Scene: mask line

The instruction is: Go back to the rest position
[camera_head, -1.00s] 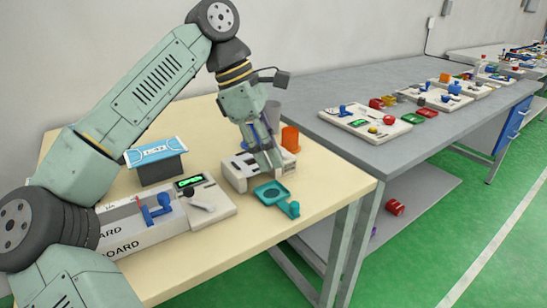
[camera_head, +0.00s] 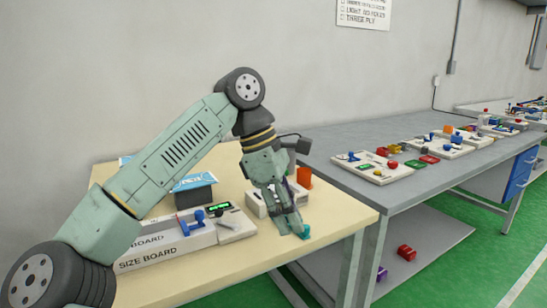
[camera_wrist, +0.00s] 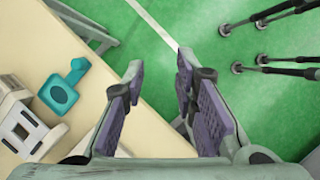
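My gripper (camera_head: 288,228) hangs over the front right part of the cream table (camera_head: 345,215) in the head view. In the wrist view my gripper (camera_wrist: 160,85) has its two purple-padded fingers wide apart with nothing between them. Below it are the table's edge and the green floor. In the head view the gripper hides most of that part.
A white device (camera_head: 257,205) stands behind the gripper, with an orange cup (camera_head: 304,177) near it. A size board box (camera_head: 165,248) and a blue-topped box (camera_head: 194,190) are to the left. A grey bench (camera_head: 420,180) with several kits adjoins at right.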

